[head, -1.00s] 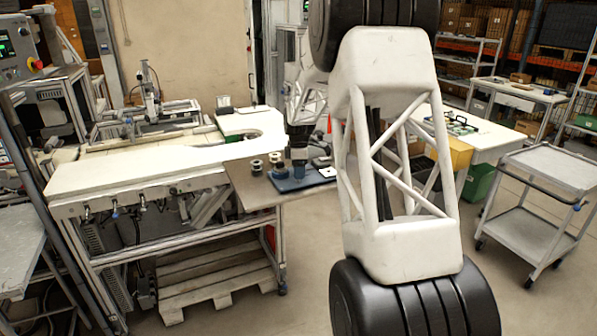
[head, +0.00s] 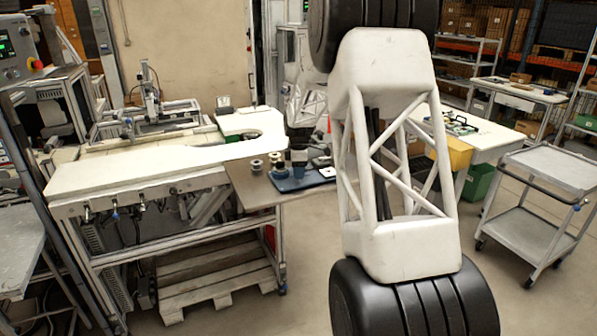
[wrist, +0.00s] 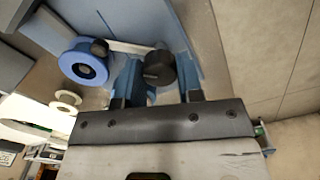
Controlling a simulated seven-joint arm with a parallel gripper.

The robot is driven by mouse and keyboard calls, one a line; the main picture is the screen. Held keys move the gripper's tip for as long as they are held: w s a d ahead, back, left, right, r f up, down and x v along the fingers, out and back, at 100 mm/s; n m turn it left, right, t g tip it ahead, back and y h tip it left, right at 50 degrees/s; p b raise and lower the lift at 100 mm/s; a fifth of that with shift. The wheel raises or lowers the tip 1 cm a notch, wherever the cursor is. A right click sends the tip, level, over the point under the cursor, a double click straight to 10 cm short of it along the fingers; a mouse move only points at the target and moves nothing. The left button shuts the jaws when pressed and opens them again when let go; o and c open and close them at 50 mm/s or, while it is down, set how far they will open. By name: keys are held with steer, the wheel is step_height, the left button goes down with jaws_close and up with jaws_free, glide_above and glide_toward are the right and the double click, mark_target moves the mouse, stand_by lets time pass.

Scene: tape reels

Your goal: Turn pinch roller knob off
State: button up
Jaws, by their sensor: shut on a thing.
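In the wrist view a black round knob (wrist: 159,67) stands between the two blue fingers of my gripper (wrist: 156,78). My gripper is shut on this knob, seen near the fingertips. Any mark showing the knob's setting cannot be made out. The blue deck (wrist: 215,25) shows behind the fingers. In the head view my gripper appears small and dark over the blue deck (head: 305,181), with its fingers too small to make out.
Pale rolls (wrist: 68,98) lie left of my gripper in the wrist view. In the head view, small reels (head: 257,166) stand on the table beside the deck. A long white worktop (head: 135,170) is to the left and a grey trolley (head: 545,170) to the right.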

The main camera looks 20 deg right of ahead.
steer(key=m, duration=1.1)
stand_by(0.4)
stand_by(0.4)
steer(key=o, duration=0.9)
steer(key=shift+r, duration=0.15)
steer(key=shift+r, duration=3.75)
